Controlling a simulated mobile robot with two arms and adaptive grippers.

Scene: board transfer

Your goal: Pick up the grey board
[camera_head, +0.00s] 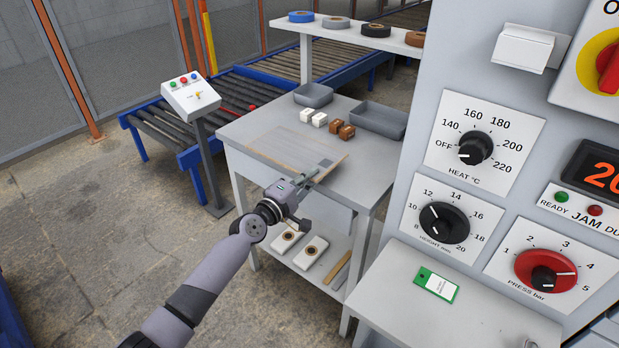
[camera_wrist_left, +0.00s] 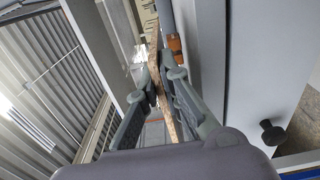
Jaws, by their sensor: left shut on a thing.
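The grey board (camera_head: 288,146) is a thin flat sheet with a brown edge at the front of the grey worktable (camera_head: 240,133). My left gripper (camera_head: 317,172) is at the board's near right corner, shut on it. In the left wrist view the board (camera_wrist_left: 154,58) shows edge-on as a narrow brown strip between the two fingers of my left gripper (camera_wrist_left: 158,82). I cannot tell whether the board rests on the table or is slightly above it. My right gripper is in neither view.
White blocks (camera_head: 313,117), brown blocks (camera_head: 342,130) and two grey trays (camera_head: 378,120) lie behind the board. A shelf with tape rolls (camera_head: 336,23) stands above. A control post (camera_head: 191,95) and roller conveyor (camera_head: 150,115) are at left. A machine panel (camera_head: 400,190) is close at right.

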